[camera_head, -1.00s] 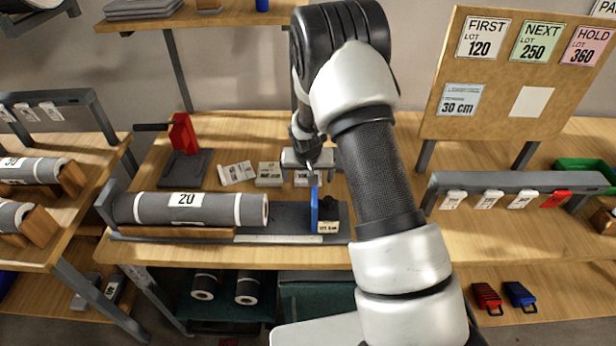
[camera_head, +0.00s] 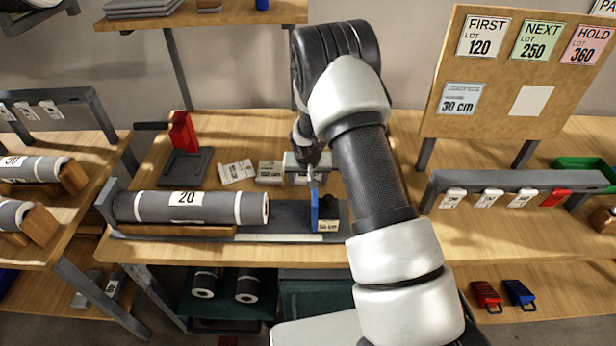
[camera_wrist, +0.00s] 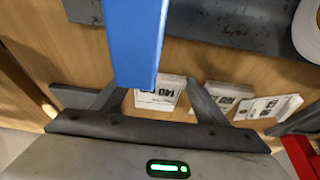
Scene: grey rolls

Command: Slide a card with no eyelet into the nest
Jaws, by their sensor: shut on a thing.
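My gripper (camera_head: 312,178) points down at the top of a blue upright plate (camera_head: 325,208) on the dark bench fixture. Three pale cards lie on the bench behind the fixture: a tilted card (camera_head: 237,172), a middle card (camera_head: 269,172) and a right card (camera_head: 301,179) partly behind my gripper. In the wrist view the nearest card (camera_wrist: 160,93) appears to read 140. I cannot tell which cards have eyelets, nor make out the nest.
A grey roll (camera_head: 190,207) marked 20 lies on the fixture's left. Tags hang on a grey rail (camera_head: 520,183) at right, below a notice board (camera_head: 490,110) with a 30 cm sheet. Free bench lies front right.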

